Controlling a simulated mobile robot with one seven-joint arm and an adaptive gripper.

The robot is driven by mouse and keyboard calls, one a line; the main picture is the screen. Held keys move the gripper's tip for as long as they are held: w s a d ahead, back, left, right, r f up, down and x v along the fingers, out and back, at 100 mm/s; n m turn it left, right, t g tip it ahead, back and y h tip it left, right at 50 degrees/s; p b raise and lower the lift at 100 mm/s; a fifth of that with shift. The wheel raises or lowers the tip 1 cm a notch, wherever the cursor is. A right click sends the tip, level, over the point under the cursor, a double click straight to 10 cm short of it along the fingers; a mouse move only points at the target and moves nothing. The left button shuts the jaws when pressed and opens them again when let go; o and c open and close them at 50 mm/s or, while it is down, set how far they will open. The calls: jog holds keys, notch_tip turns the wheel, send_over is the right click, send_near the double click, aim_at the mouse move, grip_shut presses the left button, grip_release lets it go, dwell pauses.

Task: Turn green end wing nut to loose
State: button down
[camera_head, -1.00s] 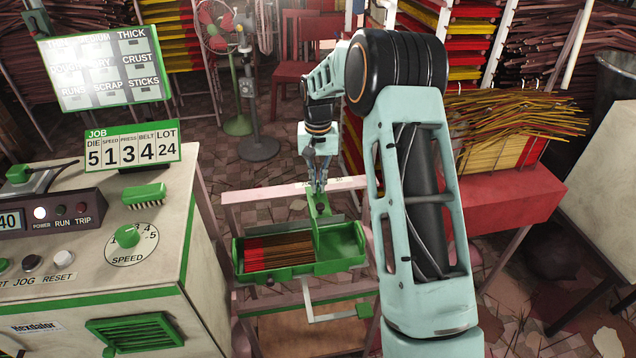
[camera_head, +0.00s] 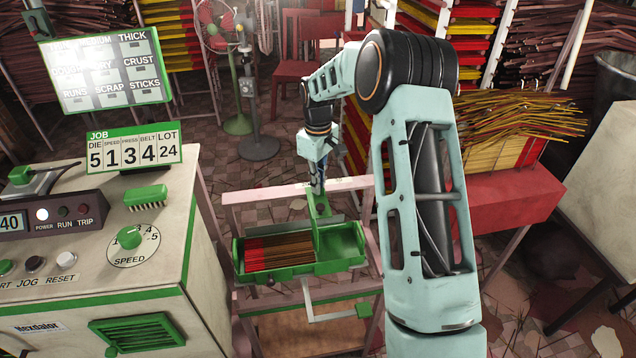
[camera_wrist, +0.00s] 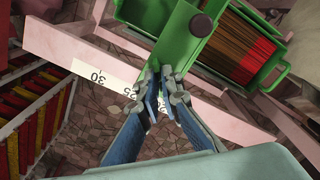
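My gripper (camera_head: 319,188) points down at the far end of the green bracket (camera_head: 322,208), which runs from the rail of the stand to the green tray (camera_head: 240,262). In the wrist view my gripper (camera_wrist: 160,75) has its two fingertips close together, with a narrow gap, over the end of the green bracket (camera_wrist: 178,38). I cannot make out the wing nut; the fingertips cover the spot at the bracket's end. Whether they touch or hold it is unclear. A dark round knob (camera_wrist: 200,25) sits on the bracket, apart from the fingers.
Brown and red incense sticks (camera_head: 280,252) lie in the tray's left part; its right part is empty. A pink rail (camera_wrist: 70,48) with a number scale (camera_wrist: 108,82) runs beside the fingers. The control cabinet (camera_head: 60,300) stands left, a red table (camera_head: 510,200) right.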

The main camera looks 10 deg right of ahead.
jog(key=shift+n, duration=1.4)
jog(key=shift+w, duration=0.1)
jog(key=c, duration=2.2)
grip_release()
jog(key=shift+o, duration=0.2)
notch_tip(320, 180, up, 12)
